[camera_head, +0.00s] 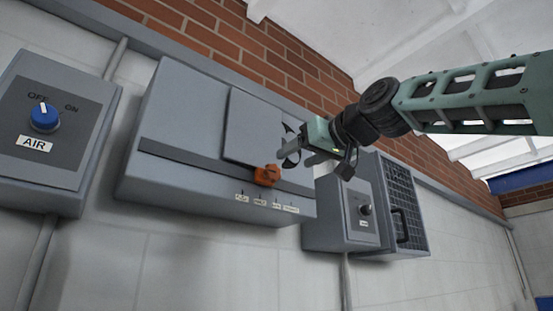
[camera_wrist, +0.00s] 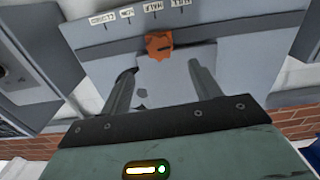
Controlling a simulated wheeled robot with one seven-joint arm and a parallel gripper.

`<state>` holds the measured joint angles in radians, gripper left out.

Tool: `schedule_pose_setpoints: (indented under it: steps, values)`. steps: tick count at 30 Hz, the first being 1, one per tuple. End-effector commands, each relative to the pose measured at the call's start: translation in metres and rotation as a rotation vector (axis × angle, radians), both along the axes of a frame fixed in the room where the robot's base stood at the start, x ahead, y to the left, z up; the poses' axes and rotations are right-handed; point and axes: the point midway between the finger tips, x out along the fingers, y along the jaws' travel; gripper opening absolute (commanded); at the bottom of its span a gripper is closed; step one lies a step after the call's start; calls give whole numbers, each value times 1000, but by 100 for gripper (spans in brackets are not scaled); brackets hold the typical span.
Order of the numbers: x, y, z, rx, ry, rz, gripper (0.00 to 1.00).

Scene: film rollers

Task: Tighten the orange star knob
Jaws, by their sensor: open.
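The orange star knob (camera_head: 267,175) sits at the lower edge of a flat grey plate (camera_head: 262,125) on the front of a large grey wall box (camera_head: 190,110). My gripper (camera_head: 304,148) is open and empty, to the right of the knob and slightly higher in the head view. In the wrist view the knob (camera_wrist: 159,46) shows beyond the two spread fingertips (camera_wrist: 162,68), roughly centred between them. The fingers do not appear to touch it. Its lobes are visible in the wrist view, with a dark slot or mark on its face.
A row of small labels (camera_head: 268,203) runs below the knob. An AIR box with a blue dial (camera_head: 44,117) hangs to the left. A smaller box with a dark knob (camera_head: 365,209) and a grille unit with a handle (camera_head: 402,225) hang to the right, below my arm.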

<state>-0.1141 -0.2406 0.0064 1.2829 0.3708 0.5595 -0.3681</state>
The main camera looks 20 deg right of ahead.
Motion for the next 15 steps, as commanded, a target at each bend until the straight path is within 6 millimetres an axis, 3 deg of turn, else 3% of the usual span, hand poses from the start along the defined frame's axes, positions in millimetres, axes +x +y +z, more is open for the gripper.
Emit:
schedule_pose_setpoints:
  steps: [7,15]
  values:
    - [49,16,2,0,3,1,63]
    - [77,25,1,0,0,1,63]
